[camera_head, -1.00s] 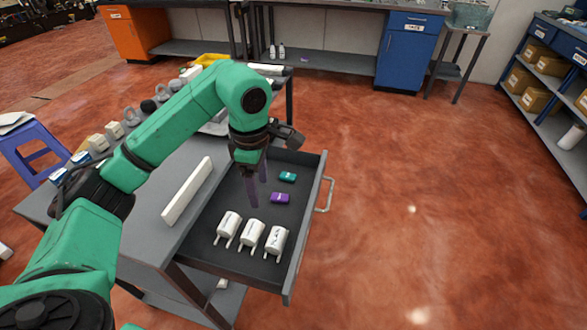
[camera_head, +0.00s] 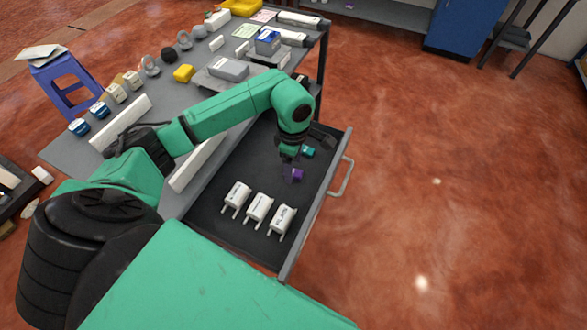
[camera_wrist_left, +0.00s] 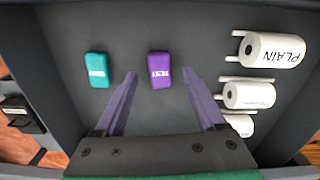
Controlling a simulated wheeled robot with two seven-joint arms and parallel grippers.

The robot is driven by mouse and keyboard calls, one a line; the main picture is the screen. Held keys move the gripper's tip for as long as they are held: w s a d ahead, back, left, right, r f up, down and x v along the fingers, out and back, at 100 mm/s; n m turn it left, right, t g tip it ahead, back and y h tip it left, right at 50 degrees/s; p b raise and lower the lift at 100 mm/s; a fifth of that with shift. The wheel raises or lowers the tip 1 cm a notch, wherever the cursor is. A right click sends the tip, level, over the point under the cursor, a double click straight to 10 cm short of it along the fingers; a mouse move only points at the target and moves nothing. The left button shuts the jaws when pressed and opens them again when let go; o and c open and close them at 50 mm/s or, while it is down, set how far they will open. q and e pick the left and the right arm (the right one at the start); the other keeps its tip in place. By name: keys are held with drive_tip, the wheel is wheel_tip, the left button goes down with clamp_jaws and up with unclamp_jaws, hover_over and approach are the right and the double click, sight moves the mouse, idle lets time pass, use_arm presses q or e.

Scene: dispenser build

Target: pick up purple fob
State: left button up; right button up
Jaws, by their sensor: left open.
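The purple fob (camera_head: 297,175) lies flat on the floor of the open drawer, with pale lettering on it. In the left wrist view the purple fob (camera_wrist_left: 159,70) sits ahead of and between the fingertips. My left gripper (camera_head: 290,170) points down into the drawer, just beside the fob. In the left wrist view its purple fingers (camera_wrist_left: 165,75) are spread apart with nothing between them but drawer floor and the fob beyond. A teal fob (camera_head: 308,151) lies near the purple one, and also shows in the left wrist view (camera_wrist_left: 98,70). My right gripper is not in view.
Three white labelled rolls (camera_head: 259,208) stand in the drawer's near part. The drawer's front wall (camera_head: 318,205) and handle (camera_head: 341,177) are on the right. The workbench (camera_head: 75,150) on the left holds a long white bar and several small items. Open floor lies right.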

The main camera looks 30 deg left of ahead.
use_arm(q)
drive_tip(key=shift+f, duration=0.8)
clamp_jaws()
drive_tip(key=shift+r, duration=0.1)
